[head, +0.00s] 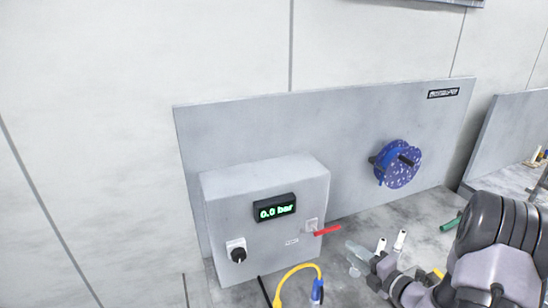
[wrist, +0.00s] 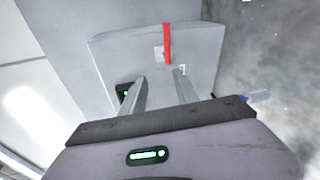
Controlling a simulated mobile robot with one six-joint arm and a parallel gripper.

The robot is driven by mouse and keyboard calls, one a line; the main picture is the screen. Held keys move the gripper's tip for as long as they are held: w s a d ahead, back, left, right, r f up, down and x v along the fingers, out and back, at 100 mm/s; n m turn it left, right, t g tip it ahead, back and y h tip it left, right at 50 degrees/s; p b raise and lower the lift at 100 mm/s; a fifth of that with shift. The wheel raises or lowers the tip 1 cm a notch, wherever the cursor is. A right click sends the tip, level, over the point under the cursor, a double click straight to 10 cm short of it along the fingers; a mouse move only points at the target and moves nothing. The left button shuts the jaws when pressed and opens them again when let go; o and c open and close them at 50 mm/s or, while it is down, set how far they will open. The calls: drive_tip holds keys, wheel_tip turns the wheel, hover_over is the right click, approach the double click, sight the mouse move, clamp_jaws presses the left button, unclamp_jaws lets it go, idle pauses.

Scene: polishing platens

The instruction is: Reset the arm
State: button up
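My gripper (head: 358,256) is at the lower right in the head view, in front of the grey control box and to the right of its red lever. In the wrist view my gripper (wrist: 161,84) has its two fingers apart with nothing between them. The fingers point toward the box (wrist: 120,48), and the red lever (wrist: 167,43) lies beyond their tips, apart from them. My arm comes in from the right edge of the head view.
The control box (head: 255,185) has a lit display reading 0.0 bar (head: 275,208) and a black knob (head: 238,254). The red lever (head: 327,230) sticks out to the right. A blue speckled disc (head: 398,164) is on the grey panel. A yellow hose (head: 295,270) curves in front.

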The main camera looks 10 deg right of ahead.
drive_tip(key=s+a+r+n+g+y+b, duration=0.3)
drive_tip(key=a+n+g, duration=0.1)
drive_tip(key=a+n, duration=0.55)
drive_tip(key=s+a+r+n+g+y+b, duration=0.2)
drive_tip(key=s+a+n+g+y+b, duration=0.15)
drive_tip(key=a+n, duration=0.65)
drive_tip(key=s+a+f+n+g+h+b, duration=0.1)
drive_tip(key=s+a+n+g+h+b, duration=0.35)
drive_tip(key=s+a+n, duration=0.45)
drive_tip(key=s+d+f+n+t+h+b, duration=0.2)
drive_tip(key=s+n, duration=0.8)
drive_tip(key=n, duration=0.6)
drive_tip(key=d+t+h+b, duration=0.1)
drive_tip(key=d+h+b, duration=0.1)
drive_tip(key=d+b, duration=0.1)
drive_tip(key=shift+s+h, duration=0.15)
drive_tip(key=shift+h, duration=0.25)
